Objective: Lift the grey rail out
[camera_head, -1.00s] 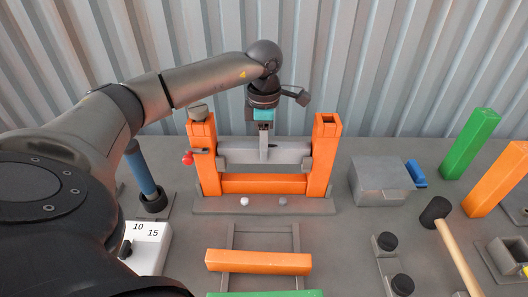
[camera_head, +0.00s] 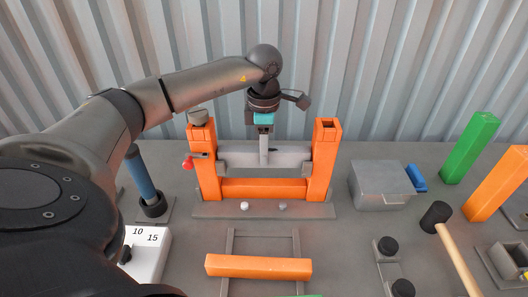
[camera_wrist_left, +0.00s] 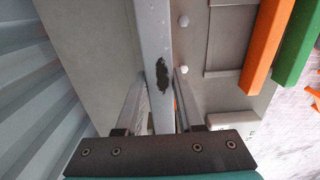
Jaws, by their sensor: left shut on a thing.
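The grey rail (camera_head: 240,156) spans level between two orange posts (camera_head: 205,160) (camera_head: 324,160), above an orange crossbar (camera_head: 265,188). Its ends are at the posts. In the left wrist view the rail (camera_wrist_left: 153,30) runs lengthwise under the gripper and has a dark worn patch. My left gripper (camera_head: 264,158) reaches down from above and is shut on the rail near its middle. Its two fingers (camera_wrist_left: 158,108) lie on either side of the rail in the wrist view. My right gripper is not in view.
A red knob (camera_head: 187,163) sits at the left post. A grey box (camera_head: 380,185) with a blue handle stands to the right. An orange bar (camera_head: 258,266) lies in front on grey runners. A blue cylinder (camera_head: 141,172) stands at left. A corrugated wall (camera_head: 400,60) rises behind.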

